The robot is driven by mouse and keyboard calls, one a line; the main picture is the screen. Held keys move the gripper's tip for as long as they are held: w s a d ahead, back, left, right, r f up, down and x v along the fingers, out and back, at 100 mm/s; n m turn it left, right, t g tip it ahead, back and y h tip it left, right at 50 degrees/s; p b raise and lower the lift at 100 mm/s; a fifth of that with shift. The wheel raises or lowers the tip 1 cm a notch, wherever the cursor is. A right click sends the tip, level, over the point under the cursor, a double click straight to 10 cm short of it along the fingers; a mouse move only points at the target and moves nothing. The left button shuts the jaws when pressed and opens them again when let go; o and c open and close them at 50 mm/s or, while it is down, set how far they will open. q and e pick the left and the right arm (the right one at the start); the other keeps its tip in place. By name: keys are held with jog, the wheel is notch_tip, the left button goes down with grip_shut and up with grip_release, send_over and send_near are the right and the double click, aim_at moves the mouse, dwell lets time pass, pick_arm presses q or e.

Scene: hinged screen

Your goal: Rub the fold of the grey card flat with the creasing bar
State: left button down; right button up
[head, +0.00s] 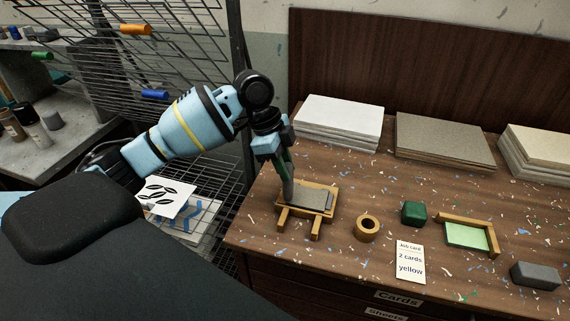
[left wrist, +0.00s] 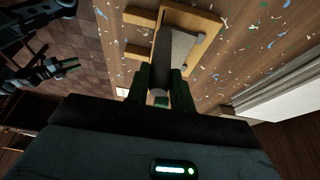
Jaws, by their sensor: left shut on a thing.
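The grey card (head: 311,199) lies on a wooden stand (head: 334,201) on the bench; both also show in the left wrist view, the card (left wrist: 183,47) beside the stand's rim (left wrist: 212,24). My left gripper (head: 286,178) is above the card's left end. Its green fingers (left wrist: 161,84) are shut on a grey bar (left wrist: 161,62), which appears to be the creasing bar. The bar points down and its lower end is at the card's left part; I cannot tell whether it touches. The fold is too small to make out. A dark gripper (left wrist: 60,68), apparently my right, is far off.
A wooden ring (head: 367,229), a green block (head: 413,213), a job card (head: 410,262) reading "2 cards yellow", a wooden-edged tray with a green card (head: 467,235) and a grey block (head: 536,275) stand to the right. Paper stacks (head: 340,117) line the back.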

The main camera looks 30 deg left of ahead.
pick_arm(q)
jog(key=shift+f, duration=0.4)
dwell(0.3)
jog(key=shift+d, duration=0.1)
jog(key=shift+w+d, duration=0.2)
jog(key=shift+d, duration=0.5)
jog(key=shift+w+d, duration=0.15)
jog(key=shift+d, duration=0.55)
jog(key=shift+d+f, duration=0.1)
jog(key=shift+w+d, duration=0.2)
jog(key=shift+d, duration=0.5)
jog(key=shift+w+d, duration=0.2)
jog(key=shift+d, duration=0.5)
jog(key=shift+d, duration=0.1)
jog(key=d, duration=0.2)
jog(key=shift+w+d, duration=0.35)
jog(key=shift+w, duration=0.05)
